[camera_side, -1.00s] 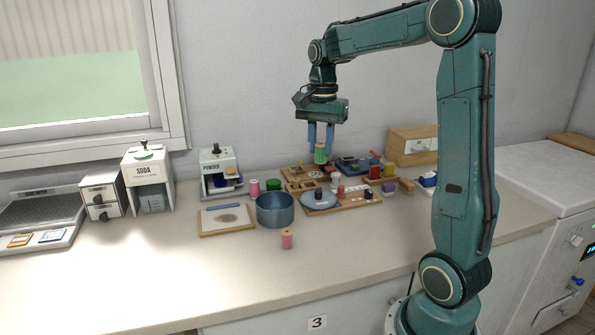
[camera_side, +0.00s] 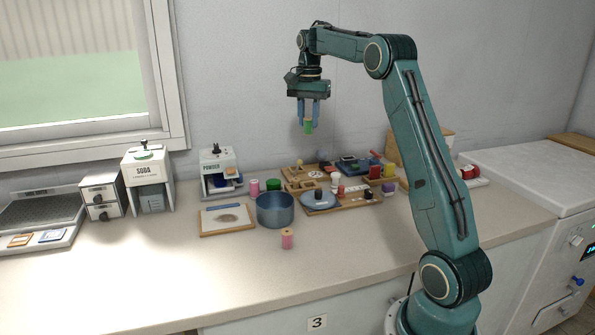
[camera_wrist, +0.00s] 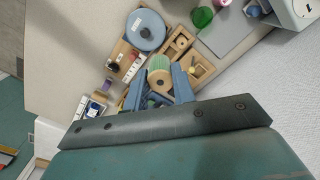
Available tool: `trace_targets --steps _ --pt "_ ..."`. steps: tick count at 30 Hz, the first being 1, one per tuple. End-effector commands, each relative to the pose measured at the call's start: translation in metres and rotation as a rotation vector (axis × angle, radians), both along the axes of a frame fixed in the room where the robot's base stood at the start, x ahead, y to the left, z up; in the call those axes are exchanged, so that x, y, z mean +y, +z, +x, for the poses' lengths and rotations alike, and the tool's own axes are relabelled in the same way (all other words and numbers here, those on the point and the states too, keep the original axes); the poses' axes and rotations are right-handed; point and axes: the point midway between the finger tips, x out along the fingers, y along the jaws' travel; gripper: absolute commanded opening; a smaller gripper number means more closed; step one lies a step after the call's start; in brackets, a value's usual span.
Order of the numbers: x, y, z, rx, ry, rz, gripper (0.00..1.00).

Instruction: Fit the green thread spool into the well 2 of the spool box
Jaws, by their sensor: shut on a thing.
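My gripper (camera_side: 309,116) is shut on the green thread spool (camera_side: 308,128). It holds the spool upright in the air, well above the counter and clear of everything below. In the wrist view the spool (camera_wrist: 159,66) sits between the two blue fingers, its tan end showing. A wooden box with wells (camera_side: 299,186), which looks like the spool box, lies on the counter below. In the wrist view this box (camera_wrist: 190,58) shows some open wells beside the spool. I cannot read any well numbers, and the spool and fingers hide part of the area.
A blue pot (camera_side: 275,211), a pink spool (camera_side: 287,240) and a flat board (camera_side: 227,219) stand in front and left. A wooden tray with a blue disc (camera_side: 320,199) is close to the box. A powder dispenser (camera_side: 217,172) stands behind left. The front counter is mostly clear.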

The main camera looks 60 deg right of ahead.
Motion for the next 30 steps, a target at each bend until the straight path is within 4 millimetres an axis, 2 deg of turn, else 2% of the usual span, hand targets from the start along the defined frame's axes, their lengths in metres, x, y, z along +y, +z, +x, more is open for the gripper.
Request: trace_targets --steps 6,15,30 --pt "-0.030 -0.005 0.013 0.000 0.006 -0.001 0.04" --pt "-0.059 -0.012 0.021 0.000 0.014 -0.001 0.04" --pt "-0.066 -0.018 0.023 0.001 0.017 -0.001 0.04"
